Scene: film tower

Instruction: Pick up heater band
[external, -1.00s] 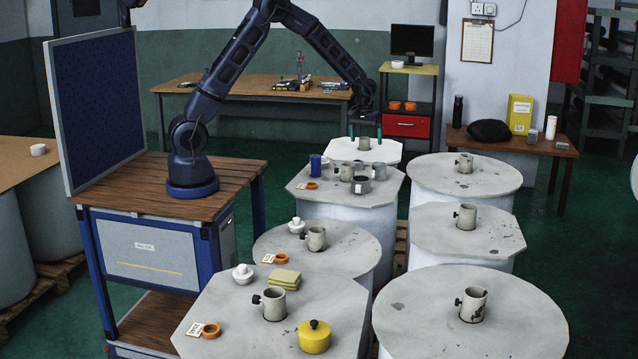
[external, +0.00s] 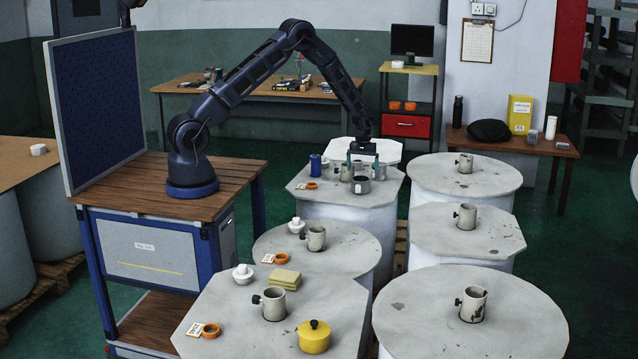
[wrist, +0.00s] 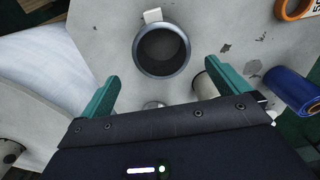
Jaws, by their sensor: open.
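A grey metal ring with a small light block on its side, which looks like the heater band (external: 361,186), sits on the far left-hand drum top (external: 320,204). In the wrist view the ring (wrist: 141,47) shows from above, with a dark open middle and the pale block at its far rim. My gripper (external: 362,163) is above this drum top, pointing down. In the wrist view my gripper (wrist: 160,80) is open, its two green fingers spread wider than the ring, which lies ahead of them. Nothing is between the fingers.
A cream post (external: 346,173), a blue cylinder (external: 315,163) and an orange ring (external: 312,185) stand close by. Another grey piece (external: 380,172) is just behind the ring. The blue cylinder (wrist: 291,89) shows right of the fingers in the wrist view. The drum top's front is clear.

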